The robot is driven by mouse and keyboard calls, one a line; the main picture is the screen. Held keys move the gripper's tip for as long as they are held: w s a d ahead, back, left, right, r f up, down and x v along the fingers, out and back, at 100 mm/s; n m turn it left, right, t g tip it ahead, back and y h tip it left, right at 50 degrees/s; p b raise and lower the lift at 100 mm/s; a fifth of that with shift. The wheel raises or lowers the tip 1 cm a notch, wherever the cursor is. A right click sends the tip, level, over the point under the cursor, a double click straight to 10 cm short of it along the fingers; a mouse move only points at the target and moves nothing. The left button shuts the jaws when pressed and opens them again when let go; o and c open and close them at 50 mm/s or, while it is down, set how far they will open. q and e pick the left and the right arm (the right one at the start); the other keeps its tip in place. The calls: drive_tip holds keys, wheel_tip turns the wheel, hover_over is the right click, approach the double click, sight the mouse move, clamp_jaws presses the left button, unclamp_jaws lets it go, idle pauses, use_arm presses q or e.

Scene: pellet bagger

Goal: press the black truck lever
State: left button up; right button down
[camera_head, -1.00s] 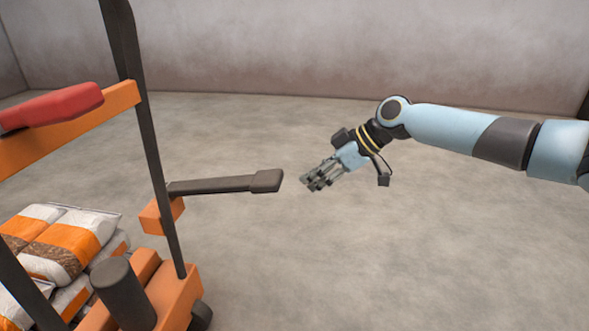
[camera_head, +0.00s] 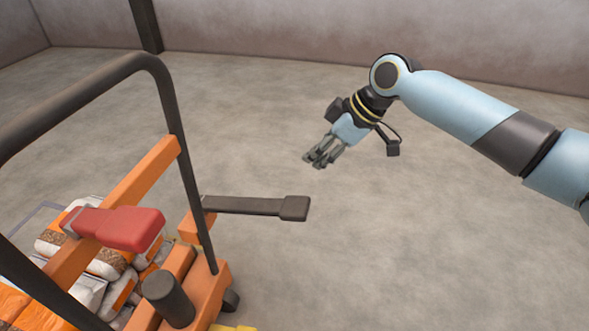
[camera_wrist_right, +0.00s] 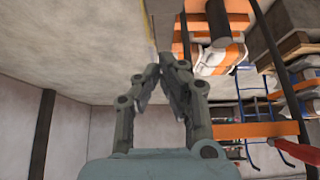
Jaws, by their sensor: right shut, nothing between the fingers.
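The black truck lever (camera_head: 256,206) sticks out to the right from the orange frame of the truck (camera_head: 205,262), ending in a wider flat pad. My right gripper (camera_head: 318,160) is shut and empty. In the head view it shows above and a little right of the lever's pad, apart from it. In the right wrist view the gripper's fingers (camera_wrist_right: 167,85) come together with nothing between them. The lever cannot be made out in the right wrist view. My left gripper is not in view.
A red lever (camera_head: 118,228) sits on an orange crossbar, beside a dark tubular handle (camera_head: 165,85). Bags (camera_head: 105,262) lie on the truck. A dark post (camera_head: 146,25) stands at the back wall. The floor right of the truck is clear.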

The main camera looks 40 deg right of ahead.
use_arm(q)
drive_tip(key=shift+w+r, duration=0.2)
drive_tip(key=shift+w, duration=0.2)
